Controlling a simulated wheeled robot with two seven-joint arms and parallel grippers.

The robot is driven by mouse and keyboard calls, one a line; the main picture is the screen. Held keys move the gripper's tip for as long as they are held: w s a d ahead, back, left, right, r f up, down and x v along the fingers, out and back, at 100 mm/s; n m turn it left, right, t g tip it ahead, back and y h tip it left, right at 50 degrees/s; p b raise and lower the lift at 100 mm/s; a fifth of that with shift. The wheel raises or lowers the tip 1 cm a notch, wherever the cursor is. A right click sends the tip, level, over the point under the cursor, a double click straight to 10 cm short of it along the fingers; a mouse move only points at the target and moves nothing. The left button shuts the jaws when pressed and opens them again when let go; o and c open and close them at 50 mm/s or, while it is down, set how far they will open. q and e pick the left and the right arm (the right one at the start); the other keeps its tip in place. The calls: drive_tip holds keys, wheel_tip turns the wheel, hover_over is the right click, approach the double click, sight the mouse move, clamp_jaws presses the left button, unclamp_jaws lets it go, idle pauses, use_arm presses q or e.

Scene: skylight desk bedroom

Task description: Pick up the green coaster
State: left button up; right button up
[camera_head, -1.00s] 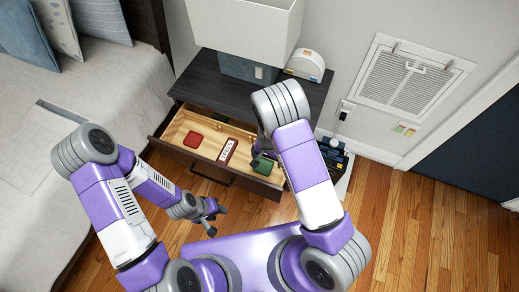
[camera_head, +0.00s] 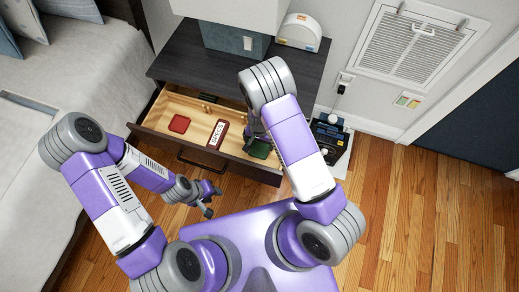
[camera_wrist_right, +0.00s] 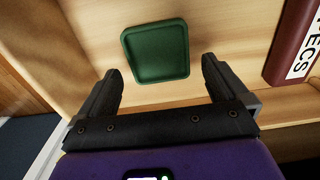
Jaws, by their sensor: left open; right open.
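The green coaster (camera_wrist_right: 156,52) is a square tray with a raised rim, lying flat on the wooden drawer floor in the right wrist view. In the head view the coaster (camera_head: 259,149) is at the right end of the open drawer (camera_head: 205,163), partly hidden by my right arm. My right gripper (camera_wrist_right: 161,85) is open, its two fingers pointing into the drawer on either side of the coaster's near edge; nothing is between them. My left gripper (camera_head: 213,201) is open and empty, outside the drawer above the floor.
A red coaster (camera_head: 179,123) and a red case labelled SPECS (camera_head: 218,134) lie in the drawer; the case also shows in the right wrist view (camera_wrist_right: 294,45). A bed stands left.

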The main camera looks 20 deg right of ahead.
sight(259, 149)
drive_tip(key=f, duration=0.2)
drive_tip(key=f+b, duration=0.1)
drive_tip(key=shift+s+f, duration=0.2)
drive_tip(key=shift+f, duration=0.15)
drive_tip(key=shift+r, duration=0.1)
drive_tip(key=c, duration=0.9)
